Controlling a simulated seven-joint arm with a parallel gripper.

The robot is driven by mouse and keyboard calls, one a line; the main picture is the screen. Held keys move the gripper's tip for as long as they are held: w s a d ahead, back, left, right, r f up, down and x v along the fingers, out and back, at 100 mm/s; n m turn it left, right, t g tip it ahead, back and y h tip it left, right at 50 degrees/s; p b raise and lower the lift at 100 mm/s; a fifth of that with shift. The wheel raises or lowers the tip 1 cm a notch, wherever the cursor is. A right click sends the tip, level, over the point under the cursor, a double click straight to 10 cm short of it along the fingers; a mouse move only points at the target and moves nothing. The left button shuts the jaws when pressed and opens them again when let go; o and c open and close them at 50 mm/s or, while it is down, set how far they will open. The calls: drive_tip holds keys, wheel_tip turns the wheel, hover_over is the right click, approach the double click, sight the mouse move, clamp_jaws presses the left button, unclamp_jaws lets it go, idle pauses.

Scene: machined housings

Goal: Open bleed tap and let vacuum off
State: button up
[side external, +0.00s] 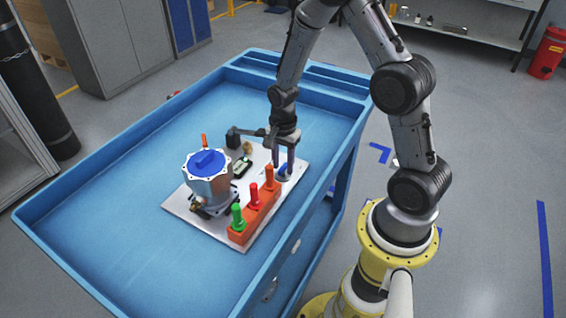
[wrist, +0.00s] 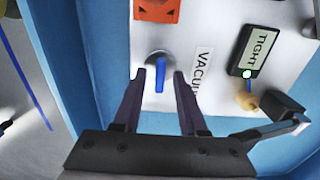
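My gripper (side external: 284,169) is over the right part of a white board (side external: 184,204), pointing down. In the wrist view my gripper (wrist: 160,76) is open, its fingertips either side of a small tap with a blue lever (wrist: 160,74) on a round pale base, next to a label starting "VACUU" (wrist: 202,72). I cannot tell whether the fingers touch the lever. The tap's blue shows near the fingertips in the side view (side external: 285,172). A metal housing with a blue lid (side external: 208,163) stands on the board; an orange lever (side external: 204,140) rises behind it. Which is the bleed tap is not marked.
A dark box reading "TIGHT" (wrist: 256,50) with a lit green dot lies beside the label. A tan knob (wrist: 247,100) is near it. An orange block (side external: 240,238) with green, red and orange upright pegs stands at the board's front. The blue tray (side external: 110,220) has raised walls and free room left.

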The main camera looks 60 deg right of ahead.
clamp_jaws()
drive_tip(key=shift+n, duration=0.3)
drive_tip(key=n, duration=0.4)
drive_tip(key=shift+r, duration=0.1)
drive_tip(key=n, duration=0.8)
drive_tip(key=shift+n, duration=2.3)
drive_tip(key=shift+o, duration=0.7)
unclamp_jaws()
